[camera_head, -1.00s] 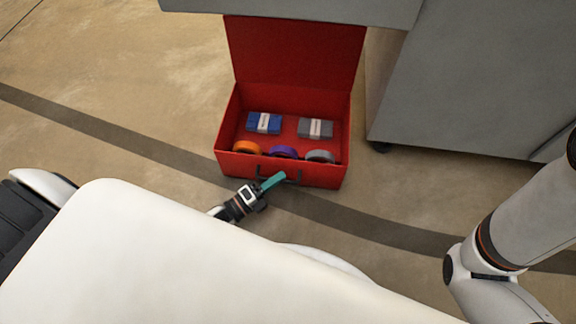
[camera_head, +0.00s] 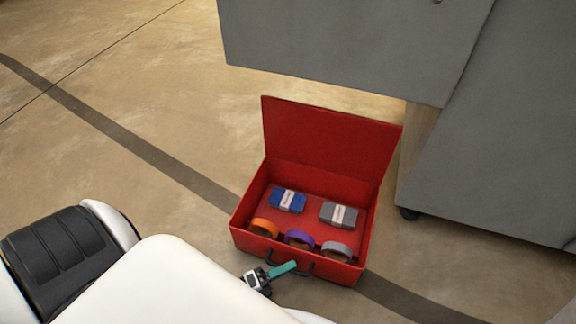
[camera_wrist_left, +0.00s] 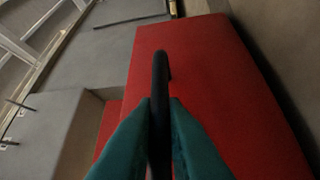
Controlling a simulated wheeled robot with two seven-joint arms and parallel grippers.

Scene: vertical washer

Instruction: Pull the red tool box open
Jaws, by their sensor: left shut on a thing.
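The red tool box (camera_head: 345,268) stands on the floor with its lid (camera_head: 330,140) raised. Inside lie a blue pack (camera_head: 289,200), a grey pack (camera_head: 339,214) and orange (camera_head: 264,228), purple (camera_head: 299,239) and grey (camera_head: 336,250) rolls. My left gripper (camera_head: 284,269) is at the box's front by the dark handle (camera_head: 304,268). In the left wrist view, its teal fingers (camera_wrist_left: 159,125) are shut on the dark handle bar (camera_wrist_left: 160,80), with the red front panel (camera_wrist_left: 210,90) behind. My right gripper is not in view.
A large grey cabinet (camera_head: 500,130) on casters stands right of the box, with a grey panel (camera_head: 350,45) overhanging behind it. Open floor (camera_head: 150,90) lies to the left, crossed by a dark stripe (camera_head: 130,145).

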